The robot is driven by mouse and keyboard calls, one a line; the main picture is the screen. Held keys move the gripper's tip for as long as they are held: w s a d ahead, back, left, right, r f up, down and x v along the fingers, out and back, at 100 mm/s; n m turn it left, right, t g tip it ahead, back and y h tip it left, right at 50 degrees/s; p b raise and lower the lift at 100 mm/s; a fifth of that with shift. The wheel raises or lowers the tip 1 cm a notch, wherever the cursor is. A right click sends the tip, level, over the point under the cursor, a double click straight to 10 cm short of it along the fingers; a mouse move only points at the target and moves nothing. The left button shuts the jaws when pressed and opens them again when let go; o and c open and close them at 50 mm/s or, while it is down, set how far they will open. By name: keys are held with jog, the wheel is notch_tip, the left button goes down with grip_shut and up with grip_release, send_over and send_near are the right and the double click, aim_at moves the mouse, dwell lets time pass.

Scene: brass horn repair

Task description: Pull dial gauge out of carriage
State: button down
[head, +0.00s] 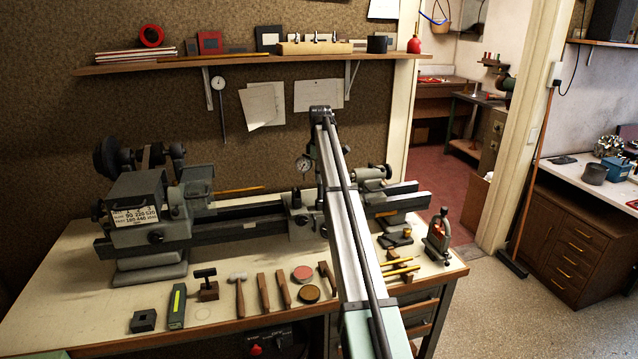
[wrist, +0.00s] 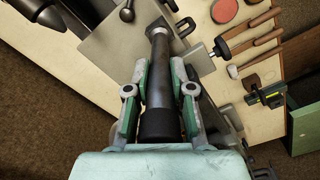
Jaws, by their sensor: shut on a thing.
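In the wrist view a dark upright post with a black top (wrist: 160,90), which looks like the gauge's stem, stands between the fingers of my gripper (wrist: 159,95). My gripper is shut on it. The post's lower end meets a grey block (wrist: 187,30); I cannot tell whether it still sits in it. In the head view my gripper is mostly hidden behind my arm.
The lathe headstock (head: 150,220) stands left and the tailstock (head: 370,180) right. Hand tools, including a hammer (head: 239,290), and a red tin (head: 302,274) lie along the bench front. A shelf (head: 240,62) and another hanging gauge (head: 218,84) are on the wall behind.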

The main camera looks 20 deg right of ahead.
jog(key=shift+r, duration=0.15)
jog(key=r+b, duration=0.2)
jog(key=r, duration=0.4)
jog(key=r+b, duration=0.2)
jog(key=r, duration=0.4)
jog(key=shift+w+r, duration=0.2)
jog(key=shift+r, duration=0.2)
notch_tip(320, 180, up, 7)
jog(key=p, duration=0.5)
jog(key=shift+s, duration=0.15)
jog(key=shift+f, duration=0.1)
